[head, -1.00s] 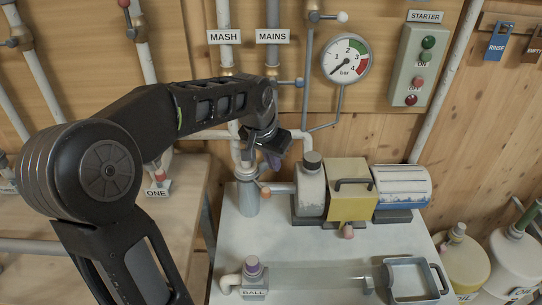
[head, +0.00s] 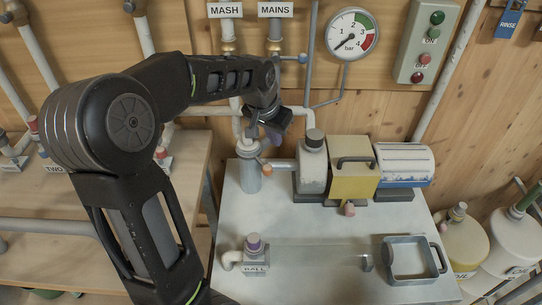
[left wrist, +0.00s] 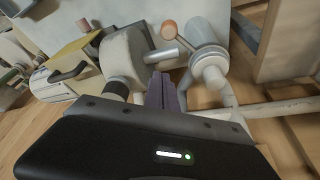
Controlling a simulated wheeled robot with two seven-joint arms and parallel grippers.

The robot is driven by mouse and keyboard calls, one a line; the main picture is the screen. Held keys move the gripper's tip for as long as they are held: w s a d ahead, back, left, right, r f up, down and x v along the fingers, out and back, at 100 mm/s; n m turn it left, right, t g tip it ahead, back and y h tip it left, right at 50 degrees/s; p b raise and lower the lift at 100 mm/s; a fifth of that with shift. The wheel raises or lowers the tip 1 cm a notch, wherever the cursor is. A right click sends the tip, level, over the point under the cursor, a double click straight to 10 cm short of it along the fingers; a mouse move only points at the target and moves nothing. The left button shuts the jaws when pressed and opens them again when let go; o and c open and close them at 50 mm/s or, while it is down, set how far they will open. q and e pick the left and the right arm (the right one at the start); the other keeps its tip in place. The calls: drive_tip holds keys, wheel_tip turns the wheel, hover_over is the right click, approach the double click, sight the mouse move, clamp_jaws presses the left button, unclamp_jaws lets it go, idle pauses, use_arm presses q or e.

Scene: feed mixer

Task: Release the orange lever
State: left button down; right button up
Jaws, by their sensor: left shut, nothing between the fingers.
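The orange lever's knob (head: 266,170) shows beside a grey upright cylinder (head: 249,176) at the back left of the pale bench. In the left wrist view the orange knob (left wrist: 168,29) stands at the top, on a thin grey arm by the cylinder (left wrist: 209,38). My left gripper (head: 274,136) is above the knob and points down. Its purple fingers (left wrist: 160,92) are shut and empty, and a gap shows between them and the knob in the left wrist view. My right gripper is not in view.
A grey pump body (head: 312,165) and a yellow box (head: 352,168) with a dark handle stand right of the lever. A pressure gauge (head: 351,34) and pipes are on the wall behind. A grey tray (head: 387,258) lies on the front of the bench.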

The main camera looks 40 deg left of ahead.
sight(262, 164)
use_arm(q)
wheel_tip(262, 164, down, 6)
drive_tip(key=s+p, duration=0.2)
drive_tip(key=shift+s+d, duration=0.1)
drive_tip(key=shift+s, duration=0.05)
idle(0.5)
